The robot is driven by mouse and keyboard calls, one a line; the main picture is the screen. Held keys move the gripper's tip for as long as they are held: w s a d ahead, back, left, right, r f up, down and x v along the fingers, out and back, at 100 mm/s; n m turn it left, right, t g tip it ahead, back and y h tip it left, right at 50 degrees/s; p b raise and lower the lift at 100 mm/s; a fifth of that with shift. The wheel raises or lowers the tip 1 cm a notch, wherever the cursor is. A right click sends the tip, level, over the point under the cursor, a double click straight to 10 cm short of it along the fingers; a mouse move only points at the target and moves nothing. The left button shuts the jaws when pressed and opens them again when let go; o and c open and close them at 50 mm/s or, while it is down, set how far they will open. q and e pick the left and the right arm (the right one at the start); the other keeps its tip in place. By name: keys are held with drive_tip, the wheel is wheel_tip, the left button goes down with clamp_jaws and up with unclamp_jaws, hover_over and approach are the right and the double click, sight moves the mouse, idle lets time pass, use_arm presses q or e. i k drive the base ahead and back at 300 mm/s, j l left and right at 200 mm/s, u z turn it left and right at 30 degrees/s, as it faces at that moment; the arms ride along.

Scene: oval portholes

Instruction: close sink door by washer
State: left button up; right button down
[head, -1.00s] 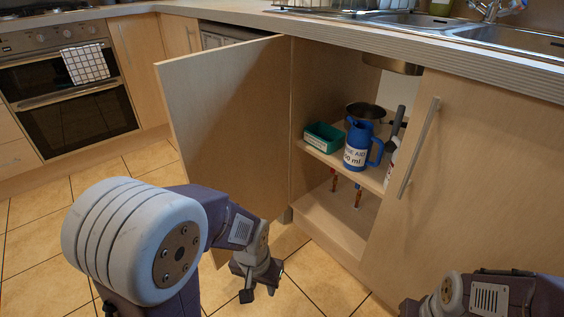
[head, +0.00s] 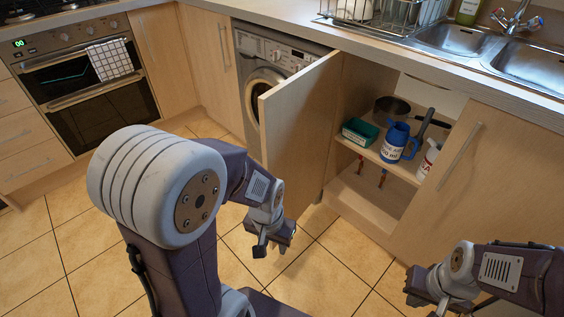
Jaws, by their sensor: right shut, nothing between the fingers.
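The sink door by the washer (head: 300,135) is a light wood panel. It stands open, jutting out from the left side of the sink cabinet toward me. The washer (head: 271,50) shows partly behind it, on its left. My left gripper (head: 270,248) is low in front of the door, with its fingers apart and nothing between them. The forearm overlaps the door's lower free edge; I cannot tell whether they touch. My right gripper (head: 420,298) is shut and empty at the lower right, in front of the cabinet's right door (head: 455,190), which looks closed.
Inside the open cabinet, a blue jug (head: 395,143), a green box (head: 361,131), a dark pan (head: 391,108) and a white bottle (head: 428,160) stand on a shelf (head: 375,152). An oven (head: 90,85) is at the left. The tiled floor (head: 330,265) is clear.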

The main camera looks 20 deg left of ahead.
sight(296, 115)
drive_tip(key=j+z, duration=0.25)
drive_tip(key=j, duration=0.6)
drive_tip(key=j+z, duration=0.3)
drive_tip(key=j, duration=0.6)
drive_tip(key=i+j+z, duration=0.1)
drive_tip(key=j, duration=0.2)
drive_tip(key=i+j+z, duration=0.1)
drive_tip(key=j, duration=0.2)
